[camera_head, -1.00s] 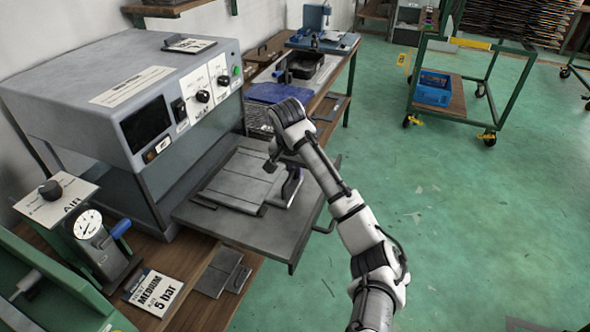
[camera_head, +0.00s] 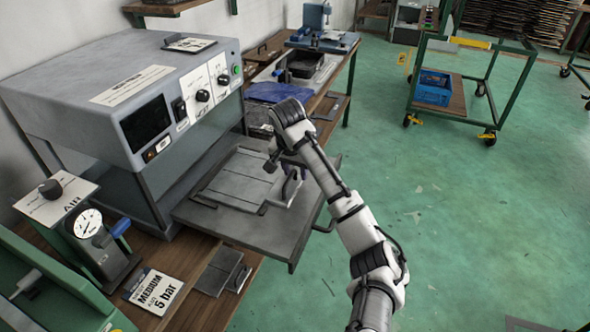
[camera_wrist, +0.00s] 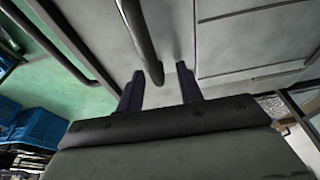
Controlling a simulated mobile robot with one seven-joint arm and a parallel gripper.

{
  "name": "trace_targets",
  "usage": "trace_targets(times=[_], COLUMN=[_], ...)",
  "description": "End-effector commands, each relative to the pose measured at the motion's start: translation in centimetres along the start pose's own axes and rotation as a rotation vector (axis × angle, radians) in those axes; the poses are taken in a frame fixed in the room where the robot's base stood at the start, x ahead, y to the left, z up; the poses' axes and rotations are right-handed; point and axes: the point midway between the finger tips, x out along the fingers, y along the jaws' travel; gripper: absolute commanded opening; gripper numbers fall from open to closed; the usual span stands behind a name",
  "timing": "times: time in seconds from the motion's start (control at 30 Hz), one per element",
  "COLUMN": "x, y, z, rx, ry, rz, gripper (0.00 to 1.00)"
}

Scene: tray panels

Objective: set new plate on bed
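The new plate (camera_head: 238,182), a grey slab with seams and a dark bar handle, appears to lie flat on the pulled-out bed (camera_head: 232,228) in front of the heated press. My gripper (camera_head: 290,186) is over the right part of the bed, beside the plate's handle end. In the wrist view my gripper (camera_wrist: 161,82) has its two dark fingers apart, with a dark handle bar (camera_wrist: 140,35) reaching toward the gap between them. The plate's seamed face (camera_wrist: 240,40) fills the upper right there. Whether the bar touches a finger cannot be told.
The press (camera_head: 125,95) stands directly behind the bed. A gauge unit (camera_head: 88,224), a "MEDIUM 5 bar" card (camera_head: 155,290) and small dark plates (camera_head: 222,271) are at the lower left. The green floor at right is open, up to a cart (camera_head: 455,95).

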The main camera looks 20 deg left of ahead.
Motion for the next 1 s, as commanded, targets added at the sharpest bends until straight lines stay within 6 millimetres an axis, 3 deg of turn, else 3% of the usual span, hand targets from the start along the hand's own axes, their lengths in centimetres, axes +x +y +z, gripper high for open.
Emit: trace_targets(times=[0.23, 0.43, 0.7, 1.0], x=[-1.4, -6.2, -11.1, -13.7], y=[0.0, 0.2, 0.1, 0.0], z=[0.0, -0.3, -0.1, 0.0], rx=[-0.001, 0.0, 0.0, 0.0], ry=[0.0, 0.007, 0.005, 0.001], rz=[0.0, 0.004, 0.002, 0.0], gripper=[0.36, 0.36, 0.36, 0.36])
